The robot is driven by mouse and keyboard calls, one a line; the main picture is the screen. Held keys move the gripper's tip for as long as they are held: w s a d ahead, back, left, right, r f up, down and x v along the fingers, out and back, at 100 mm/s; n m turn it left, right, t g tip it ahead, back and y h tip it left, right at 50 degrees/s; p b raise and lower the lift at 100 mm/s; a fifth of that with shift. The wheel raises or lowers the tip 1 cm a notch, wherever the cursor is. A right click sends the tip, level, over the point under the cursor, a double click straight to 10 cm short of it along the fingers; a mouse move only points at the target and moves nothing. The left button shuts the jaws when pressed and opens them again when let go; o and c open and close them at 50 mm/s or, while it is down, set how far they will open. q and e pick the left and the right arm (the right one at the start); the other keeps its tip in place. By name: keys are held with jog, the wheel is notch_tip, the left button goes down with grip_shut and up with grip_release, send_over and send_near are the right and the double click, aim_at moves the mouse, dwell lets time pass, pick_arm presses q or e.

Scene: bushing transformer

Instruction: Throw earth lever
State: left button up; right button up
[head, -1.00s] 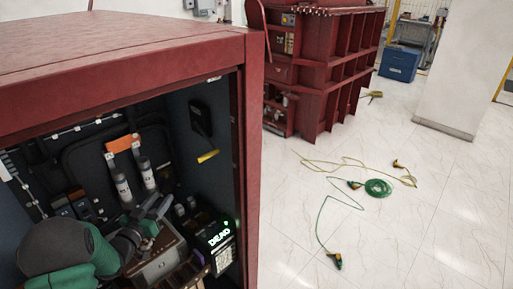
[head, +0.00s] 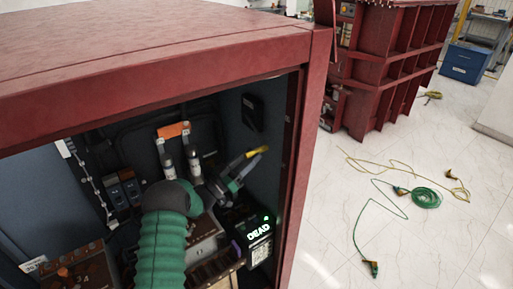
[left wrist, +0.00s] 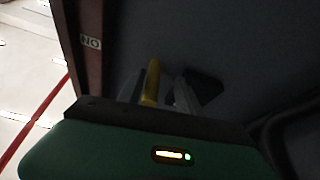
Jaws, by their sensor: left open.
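The yellow lever (head: 257,150) sticks out from the dark right inner wall of the red cabinet, at the fingertips of my left gripper (head: 243,164). In the left wrist view the lever (left wrist: 151,82) shows between the two fingers of my left gripper (left wrist: 158,92), nearer the left finger. The jaws are open and are not closed on it. The fingers hide part of the lever in the head view, and I cannot tell whether they touch it. My right gripper is out of view.
The red cabinet frame (head: 305,130) bounds the opening on the right. A lit display reading DEAD (head: 258,232) sits below my gripper. An orange-topped pair of cylinders (head: 173,130) stands left of it. Green and yellow cables (head: 425,197) lie on the floor outside.

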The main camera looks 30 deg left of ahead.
aim_at(257, 151)
pick_arm(q)
jog(key=shift+r+x, duration=0.2)
jog(key=shift+x, duration=0.95)
jog(key=shift+w+d+r, duration=0.15)
jog(key=shift+w+d, duration=0.05)
jog(key=shift+d, duration=0.6)
jog(key=c, duration=0.3)
jog(key=shift+a, duration=0.45)
grip_shut()
jog(key=shift+d, duration=0.15)
